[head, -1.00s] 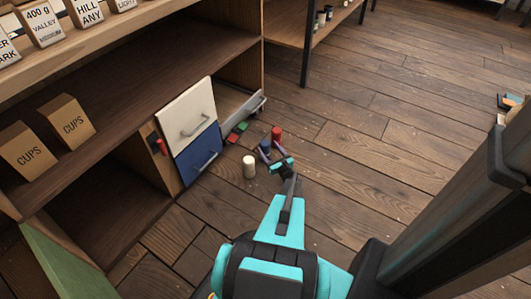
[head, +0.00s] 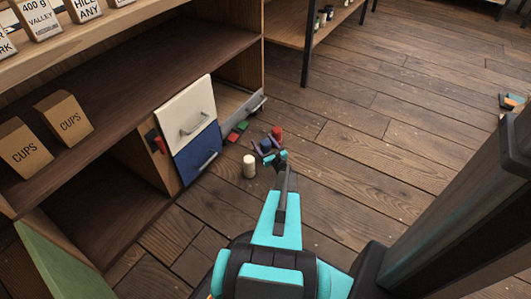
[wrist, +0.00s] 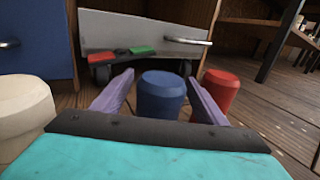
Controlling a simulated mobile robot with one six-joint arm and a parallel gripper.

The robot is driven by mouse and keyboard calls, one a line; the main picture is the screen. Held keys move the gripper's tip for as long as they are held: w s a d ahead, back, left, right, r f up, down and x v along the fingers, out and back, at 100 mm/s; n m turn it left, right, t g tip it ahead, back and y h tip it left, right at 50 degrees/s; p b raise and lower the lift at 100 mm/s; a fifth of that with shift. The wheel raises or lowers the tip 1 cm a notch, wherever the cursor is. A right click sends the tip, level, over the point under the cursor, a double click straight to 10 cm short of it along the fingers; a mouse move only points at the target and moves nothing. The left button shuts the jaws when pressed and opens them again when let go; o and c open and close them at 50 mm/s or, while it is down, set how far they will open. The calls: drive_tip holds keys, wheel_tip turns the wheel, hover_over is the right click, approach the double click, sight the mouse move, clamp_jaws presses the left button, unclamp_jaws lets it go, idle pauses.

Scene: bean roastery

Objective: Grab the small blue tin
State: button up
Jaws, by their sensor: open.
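The small blue tin (wrist: 161,96) stands upright on the wooden floor. In the wrist view it is between the two purple fingers of my gripper (wrist: 160,98), which are open with a gap on each side of it. In the head view the blue tin (head: 266,145) shows just beyond my gripper (head: 268,150), partly hidden by it. A red tin (wrist: 221,88) stands close to the right finger, and a cream tin (wrist: 24,108) stands to the left.
A blue cabinet door (head: 197,155) is at left. Open floor (head: 360,150) lies to the right.

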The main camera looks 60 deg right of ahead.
drive_tip(key=shift+x, duration=0.85)
drive_tip(key=c, duration=1.3)
drive_tip(key=shift+c, duration=0.2)
drive_tip(key=shift+r, duration=0.2)
drive_tip(key=s+a+r+p, duration=0.2)
drive_tip(key=s+a, duration=0.2)
drive_tip(key=s, duration=0.2)
drive_tip(key=s+a+r+p, duration=0.2)
drive_tip(key=s+a+p, duration=0.1)
drive_tip(key=s+a, duration=0.2)
drive_tip(key=shift+s+r, duration=0.35)
drive_tip(key=shift+s, duration=0.8)
